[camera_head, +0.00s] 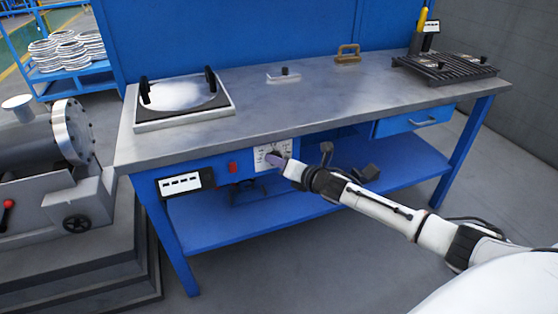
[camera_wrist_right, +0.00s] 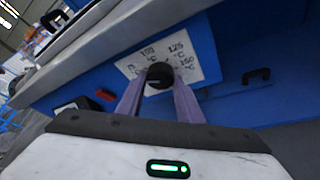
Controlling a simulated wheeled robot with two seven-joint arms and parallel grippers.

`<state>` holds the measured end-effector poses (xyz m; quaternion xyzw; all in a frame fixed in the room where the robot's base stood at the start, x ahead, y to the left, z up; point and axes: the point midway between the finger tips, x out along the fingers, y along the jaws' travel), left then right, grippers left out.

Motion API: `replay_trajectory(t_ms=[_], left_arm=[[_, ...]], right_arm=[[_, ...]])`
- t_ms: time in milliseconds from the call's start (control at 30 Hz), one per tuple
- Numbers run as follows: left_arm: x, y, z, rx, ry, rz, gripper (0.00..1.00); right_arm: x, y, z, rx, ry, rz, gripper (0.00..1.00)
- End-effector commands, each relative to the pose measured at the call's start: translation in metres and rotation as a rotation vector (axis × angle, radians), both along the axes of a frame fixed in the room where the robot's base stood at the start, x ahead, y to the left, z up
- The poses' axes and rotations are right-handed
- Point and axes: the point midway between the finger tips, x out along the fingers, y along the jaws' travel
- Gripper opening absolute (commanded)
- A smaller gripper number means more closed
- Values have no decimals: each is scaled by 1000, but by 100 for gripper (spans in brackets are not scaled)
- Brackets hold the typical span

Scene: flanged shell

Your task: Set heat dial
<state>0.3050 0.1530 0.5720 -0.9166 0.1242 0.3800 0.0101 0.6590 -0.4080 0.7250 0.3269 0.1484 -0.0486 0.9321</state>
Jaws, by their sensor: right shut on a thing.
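The heat dial is a black round knob (camera_wrist_right: 159,76) on a white scale plate (camera_head: 272,152) on the blue front of the workbench. The plate also shows in the right wrist view (camera_wrist_right: 182,52), with printed temperatures such as 125 and 150. My right gripper (camera_wrist_right: 159,84) has its two purple fingers on either side of the knob, shut on it. In the head view my right gripper (camera_head: 275,160) reaches the plate from the right and hides most of the knob. The knob's pointer setting cannot be read. My left gripper is not in view.
A red switch (camera_head: 232,168) and a white-faced display box (camera_head: 181,184) are left of the plate. The grey benchtop (camera_head: 330,92) above overhangs slightly. A drawer handle (camera_head: 427,121) is to the right. A plate press (camera_head: 183,98) and a rack (camera_head: 446,68) stand on top.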

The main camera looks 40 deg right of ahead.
Motion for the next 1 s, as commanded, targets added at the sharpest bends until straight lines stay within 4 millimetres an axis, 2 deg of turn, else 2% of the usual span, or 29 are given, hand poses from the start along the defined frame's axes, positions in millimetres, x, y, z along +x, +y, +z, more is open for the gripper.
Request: replay_trajectory(t_ms=[533, 800, 1000], left_arm=[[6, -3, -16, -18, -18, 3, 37], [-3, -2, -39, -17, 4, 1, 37], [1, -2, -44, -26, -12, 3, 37]], right_arm=[[-1, -2, -8, 506, -121, -3, 11], [-1, -2, -9, 757, -181, -2, 11], [-1, -3, -11, 942, -225, -3, 11]])
